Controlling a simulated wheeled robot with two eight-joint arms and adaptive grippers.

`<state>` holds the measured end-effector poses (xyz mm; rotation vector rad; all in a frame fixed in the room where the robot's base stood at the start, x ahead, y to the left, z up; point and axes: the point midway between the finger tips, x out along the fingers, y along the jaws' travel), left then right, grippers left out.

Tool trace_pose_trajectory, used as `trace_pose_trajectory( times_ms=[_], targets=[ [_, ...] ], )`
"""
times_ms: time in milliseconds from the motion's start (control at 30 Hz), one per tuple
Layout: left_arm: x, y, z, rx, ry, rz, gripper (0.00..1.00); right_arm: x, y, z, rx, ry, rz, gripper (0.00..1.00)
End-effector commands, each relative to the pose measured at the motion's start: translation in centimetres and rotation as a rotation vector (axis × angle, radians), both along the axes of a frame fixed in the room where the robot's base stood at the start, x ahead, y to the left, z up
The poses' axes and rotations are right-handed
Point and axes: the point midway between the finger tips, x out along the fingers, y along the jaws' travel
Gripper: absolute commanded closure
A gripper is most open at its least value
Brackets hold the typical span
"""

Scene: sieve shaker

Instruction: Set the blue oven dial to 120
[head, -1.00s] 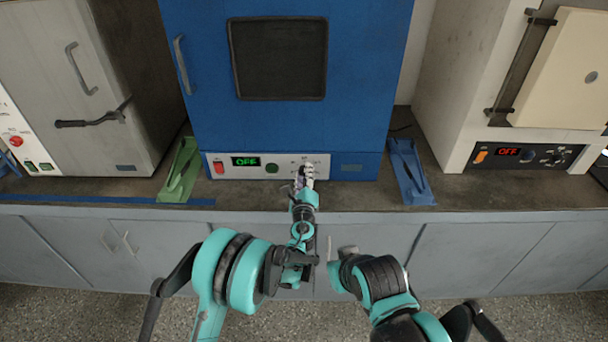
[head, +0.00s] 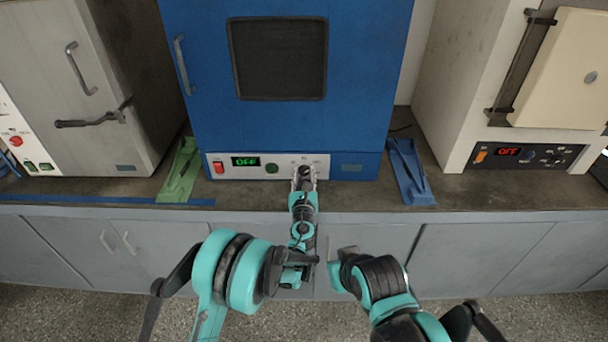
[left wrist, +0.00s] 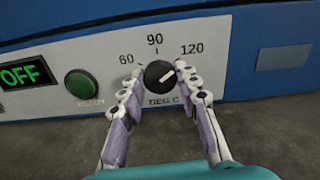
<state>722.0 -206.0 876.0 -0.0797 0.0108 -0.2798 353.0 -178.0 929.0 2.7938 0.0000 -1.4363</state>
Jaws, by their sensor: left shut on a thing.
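The blue oven (head: 285,130) stands at the back centre. Its black dial (left wrist: 159,75) sits on a white panel between the 60, 90 and 120 labels. The dial's white mark points up and to the right, roughly toward 120. My left gripper (left wrist: 160,84) is shut on the dial, with one finger on each side of it. In the head view the left gripper (head: 304,172) reaches the lower panel and partly covers the dial. My right arm hangs at the lower right, and its gripper does not show.
The panel carries a green OFF display (head: 245,161), a red switch (head: 219,167) and a green button (left wrist: 81,83). A green item (head: 180,173) and a blue item (head: 410,174) lie on the counter either side. A grey oven (head: 90,80) and a cream oven (head: 470,90) flank it.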

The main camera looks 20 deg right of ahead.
Motion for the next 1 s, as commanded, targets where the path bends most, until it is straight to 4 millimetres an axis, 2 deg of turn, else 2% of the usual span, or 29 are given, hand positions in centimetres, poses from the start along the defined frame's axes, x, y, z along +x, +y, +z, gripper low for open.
trace_pose_trajectory(
  times_ms=[300, 700, 733, 800, 1000],
  targets=[
    [-0.10, -0.05, -0.12, 0.070, -0.019, -0.001, 0.97, 0.00, 0.00, -0.04, 0.000, 0.000, 0.000, 1.00],
    [-0.10, -0.05, -0.13, 0.076, -0.021, -0.001, 0.97, 0.00, 0.00, -0.04, 0.000, 0.000, 0.000, 1.00],
    [-0.11, -0.04, -0.13, 0.076, -0.021, -0.001, 0.66, 0.00, 0.00, -0.04, 0.000, 0.000, 0.000, 1.00],
    [-0.09, -0.04, -0.12, 0.076, -0.021, -0.001, 0.47, 0.00, 0.00, -0.04, 0.000, 0.000, 0.000, 1.00],
    [-0.05, -0.01, -0.07, 0.077, -0.022, -0.001, 0.47, 0.00, 0.00, -0.02, 0.000, 0.000, 0.000, 1.00]
  ],
)
